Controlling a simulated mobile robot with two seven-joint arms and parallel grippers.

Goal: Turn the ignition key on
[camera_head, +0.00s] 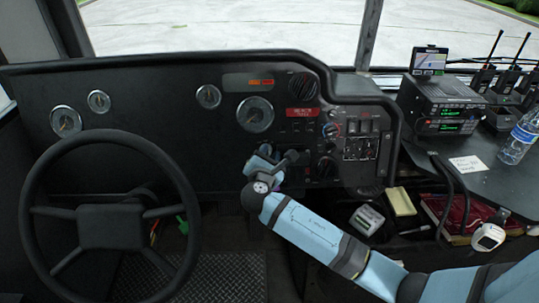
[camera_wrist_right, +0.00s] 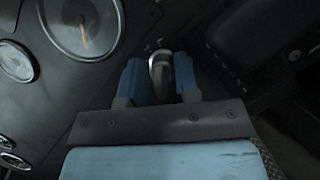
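A small metallic ring-shaped piece (camera_wrist_right: 159,63), which looks like the ignition key or its switch, sits on the dark dashboard panel in the right wrist view. My right gripper (camera_wrist_right: 160,80) has its two blue fingers apart, one on each side of this piece. I cannot tell whether either finger touches it. In the head view my right gripper (camera_head: 268,158) is at the dashboard's lower middle, right of the steering wheel, and hides the key. My left gripper is not in view.
The steering wheel (camera_head: 112,222) stands at left. Round gauges (camera_head: 255,114) and a red label (camera_head: 303,112) are above my right gripper, with knobs and switches (camera_head: 360,148) to its right. A radio (camera_head: 440,105) and a water bottle (camera_head: 519,140) stand on the right-hand shelf.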

